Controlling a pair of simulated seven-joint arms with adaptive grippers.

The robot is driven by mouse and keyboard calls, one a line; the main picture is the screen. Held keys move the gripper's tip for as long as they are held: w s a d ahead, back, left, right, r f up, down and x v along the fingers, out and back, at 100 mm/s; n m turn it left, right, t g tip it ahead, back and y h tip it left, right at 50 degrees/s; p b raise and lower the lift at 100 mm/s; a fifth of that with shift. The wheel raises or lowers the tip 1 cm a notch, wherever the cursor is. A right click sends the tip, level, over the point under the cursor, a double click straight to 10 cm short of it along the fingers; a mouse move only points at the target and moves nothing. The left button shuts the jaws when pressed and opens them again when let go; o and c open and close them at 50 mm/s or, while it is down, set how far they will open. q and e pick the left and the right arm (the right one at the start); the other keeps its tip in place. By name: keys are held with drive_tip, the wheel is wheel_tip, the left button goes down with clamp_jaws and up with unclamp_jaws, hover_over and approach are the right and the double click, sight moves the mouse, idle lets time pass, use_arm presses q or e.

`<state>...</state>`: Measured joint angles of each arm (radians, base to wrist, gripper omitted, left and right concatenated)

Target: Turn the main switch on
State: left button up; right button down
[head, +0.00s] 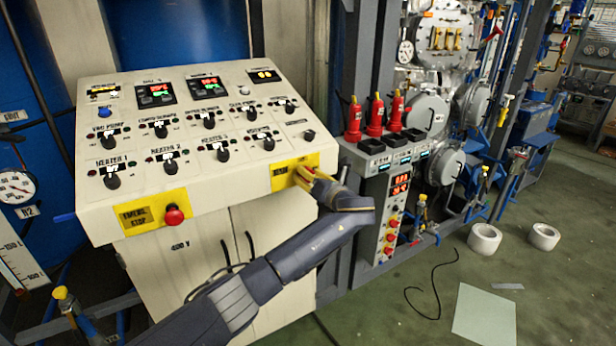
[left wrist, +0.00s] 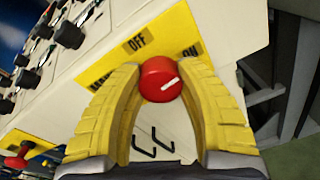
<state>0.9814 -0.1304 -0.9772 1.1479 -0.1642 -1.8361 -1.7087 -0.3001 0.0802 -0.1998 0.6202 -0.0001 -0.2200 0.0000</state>
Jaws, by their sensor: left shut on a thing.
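The main switch is a round red knob (left wrist: 161,79) with a white mark, on a yellow plate (left wrist: 113,73) with OFF and ON labels. In the left wrist view the white mark slants up to the right; OFF is at upper left and ON at upper right. My left gripper (left wrist: 160,84) has its yellow fingers shut on the knob, one on each side. In the head view my left gripper (head: 306,176) is at the right end of the control panel's front, over the yellow plate (head: 282,176), and hides the knob. My right gripper is not in view.
The control panel (head: 240,178) carries several black knobs and lit displays. A red emergency stop button (head: 174,215) sits at its lower left. A pump control box (head: 374,205) with red handles stands to the right. Two white rolls (head: 484,238) lie on the open green floor.

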use_arm(q)
drive_tip(key=shift+r+m, duration=0.1)
drive_tip(key=shift+m, duration=0.4)
idle(0.3)
drive_tip(key=o, duration=1.3)
drive_tip(key=f+v, duration=0.1)
drive_tip(key=v, duration=1.1)
drive_tip(key=shift+r, duration=0.45)
